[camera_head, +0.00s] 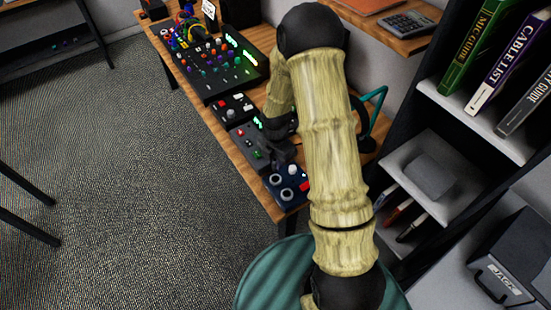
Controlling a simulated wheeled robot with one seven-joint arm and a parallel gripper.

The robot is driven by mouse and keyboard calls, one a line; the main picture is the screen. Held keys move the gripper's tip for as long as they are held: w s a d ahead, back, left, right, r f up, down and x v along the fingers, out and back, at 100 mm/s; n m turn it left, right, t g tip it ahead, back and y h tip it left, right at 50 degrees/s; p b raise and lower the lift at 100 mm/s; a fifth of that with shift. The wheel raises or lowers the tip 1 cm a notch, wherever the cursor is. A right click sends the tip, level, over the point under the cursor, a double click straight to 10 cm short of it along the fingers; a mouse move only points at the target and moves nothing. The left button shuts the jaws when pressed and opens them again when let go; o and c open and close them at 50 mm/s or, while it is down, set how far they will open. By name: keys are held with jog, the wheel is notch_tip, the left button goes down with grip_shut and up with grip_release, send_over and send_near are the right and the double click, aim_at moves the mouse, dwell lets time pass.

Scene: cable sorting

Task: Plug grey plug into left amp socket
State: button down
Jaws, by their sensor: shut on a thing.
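My gripper (285,155) is at the front part of the wooden desk, just above and behind a dark blue box. It is shut on a small dark grey thing that looks like the grey plug, mostly hidden by the fingers and wrist. The dark blue box (280,206) has two pale round rings on top, which look like sockets: the left one (275,180) and the right one (287,194). Both rings look empty. I cannot tell for sure that this box is the amp.
Small boxes (249,150) and a mixer (212,70) with coloured knobs stand along the wooden desk (155,42). A bookshelf (473,110) stands close on the right. The carpet (120,180) at left is clear.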

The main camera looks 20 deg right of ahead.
aim_at(275, 169)
jog(key=shift+f, duration=0.1)
jog(key=f+b, duration=0.3)
jog(key=shift+w+f, duration=0.2)
jog(key=shift+f, duration=0.1)
jog(key=shift+s+a+f+b, duration=0.1)
jog(key=shift+f+b, duration=0.35)
jog(key=shift+s+f, duration=0.1)
jog(key=shift+d, duration=0.2)
jog(key=shift+a+f, duration=0.1)
jog(key=shift+f, duration=0.05)
dwell(0.3)
jog(key=shift+f, duration=1)
dwell(1.9)
